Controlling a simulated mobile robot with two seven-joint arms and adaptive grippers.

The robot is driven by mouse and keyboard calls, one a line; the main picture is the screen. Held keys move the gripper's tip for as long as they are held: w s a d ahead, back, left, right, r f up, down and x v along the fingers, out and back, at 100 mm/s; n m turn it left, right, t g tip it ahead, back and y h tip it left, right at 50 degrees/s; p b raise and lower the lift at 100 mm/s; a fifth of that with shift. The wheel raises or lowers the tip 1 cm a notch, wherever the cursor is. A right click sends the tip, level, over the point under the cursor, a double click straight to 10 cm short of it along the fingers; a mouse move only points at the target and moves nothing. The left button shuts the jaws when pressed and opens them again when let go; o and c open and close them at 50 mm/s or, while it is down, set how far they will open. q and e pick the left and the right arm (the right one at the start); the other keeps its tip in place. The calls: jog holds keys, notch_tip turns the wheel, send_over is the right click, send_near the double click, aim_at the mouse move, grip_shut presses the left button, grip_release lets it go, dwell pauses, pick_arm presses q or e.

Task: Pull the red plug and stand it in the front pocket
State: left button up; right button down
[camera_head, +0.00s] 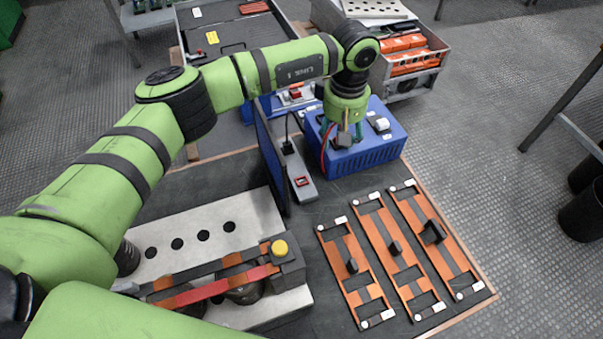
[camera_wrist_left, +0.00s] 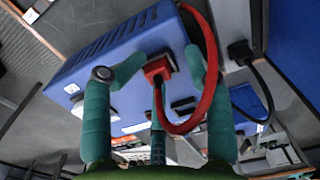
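The red plug (camera_wrist_left: 159,68) sits against the face of the blue box (camera_wrist_left: 100,60), with a red cable looping from the box down past it. The blue box (camera_head: 365,155) also shows in the head view, with the red cable (camera_head: 324,148) at its left end. My left gripper (camera_head: 342,132) is over that end, pointing down. In the wrist view its teal fingers (camera_wrist_left: 166,62) stand around the plug, with a gap at the right finger; they look open. The plug is hidden in the head view. I cannot make out the front pocket. My right gripper is not in view.
A dark upright panel (camera_head: 269,155) and a grey power strip (camera_head: 299,172) stand left of the box. Three copper-coloured frames (camera_head: 355,262) lie at front right. A metal plate with holes (camera_head: 215,252) is at front left. Trays and a crate (camera_head: 413,62) are behind.

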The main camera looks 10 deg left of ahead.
pick_arm(q)
jog(key=shift+s+f, duration=0.1)
jog(key=shift+f, duration=0.05)
notch_tip(320, 180, up, 12)
jog(key=shift+r, duration=0.2)
